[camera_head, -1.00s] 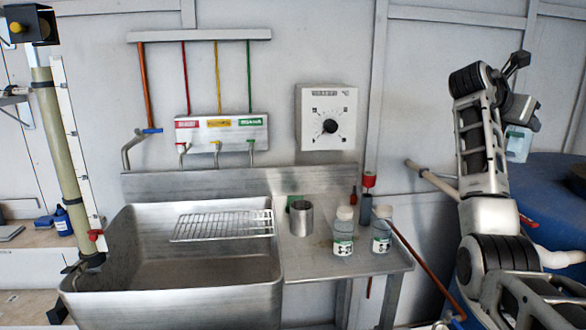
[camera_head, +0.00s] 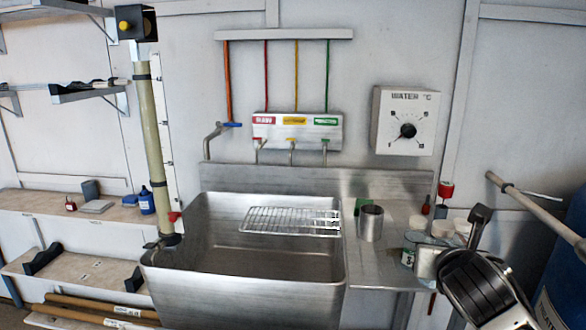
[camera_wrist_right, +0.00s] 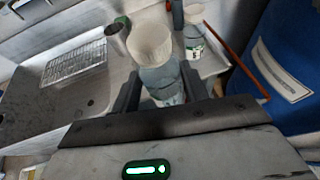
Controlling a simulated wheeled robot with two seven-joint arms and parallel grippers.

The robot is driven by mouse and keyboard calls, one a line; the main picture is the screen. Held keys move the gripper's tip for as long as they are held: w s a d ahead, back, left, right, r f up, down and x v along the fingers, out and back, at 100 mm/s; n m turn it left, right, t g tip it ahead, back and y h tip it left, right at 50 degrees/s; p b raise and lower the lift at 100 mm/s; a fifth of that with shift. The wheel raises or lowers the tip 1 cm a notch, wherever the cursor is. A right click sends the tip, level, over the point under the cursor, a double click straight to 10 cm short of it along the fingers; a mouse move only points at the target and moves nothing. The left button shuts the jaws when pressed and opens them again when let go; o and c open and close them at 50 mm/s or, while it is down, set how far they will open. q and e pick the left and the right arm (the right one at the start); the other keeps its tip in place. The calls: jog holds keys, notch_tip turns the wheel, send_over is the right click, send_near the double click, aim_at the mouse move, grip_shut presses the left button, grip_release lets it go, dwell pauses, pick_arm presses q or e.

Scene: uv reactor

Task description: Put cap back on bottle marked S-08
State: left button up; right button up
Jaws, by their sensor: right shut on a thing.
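In the right wrist view my right gripper (camera_wrist_right: 168,92) is shut on a clear bottle (camera_wrist_right: 162,82) with a wide white top (camera_wrist_right: 150,42). The bottle stands roughly upright between the fingers. Another white-topped bottle (camera_wrist_right: 193,42) stands behind it on the steel counter. In the head view several white tops crowd together at the counter's right end, with a labelled bottle (camera_head: 408,252) at their left. My right gripper (camera_head: 428,264) partly covers the bottles there. I cannot read S-08 on any label, nor tell whether the held bottle's white top is a loose cap. My left gripper is not in view.
A metal cup (camera_head: 370,224) stands on the counter (camera_head: 372,268) left of the bottles. The deep sink (camera_head: 240,292) with a wire rack (camera_head: 290,220) is further left. A red-topped item (camera_head: 446,190) stands behind the bottles. A blue barrel (camera_head: 568,265) is at the right.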

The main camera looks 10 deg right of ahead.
pick_arm(q)
jog(key=b, duration=0.1)
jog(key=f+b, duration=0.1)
jog(key=b, duration=0.1)
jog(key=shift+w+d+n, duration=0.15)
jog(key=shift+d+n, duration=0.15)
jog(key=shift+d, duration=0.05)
pick_arm(e)
jog(key=s+a+f+n+t+y, duration=0.1)
jog(key=s+a+f+n+y, duration=0.3)
jog(key=s+a+f, duration=0.7)
jog(key=a+y, duration=0.1)
jog(key=a, duration=0.1)
jog(key=shift+a+n, duration=0.3)
jog(key=shift+n, duration=0.1)
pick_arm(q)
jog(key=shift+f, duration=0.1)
pick_arm(e)
jog(key=a+r+n+g+y, duration=0.1)
jog(key=a+n+g+y, duration=0.1)
jog(key=a+n+y, duration=0.6)
jog(key=a+y, duration=0.1)
jog(key=a, duration=0.5)
jog(key=shift+w+g, duration=0.4)
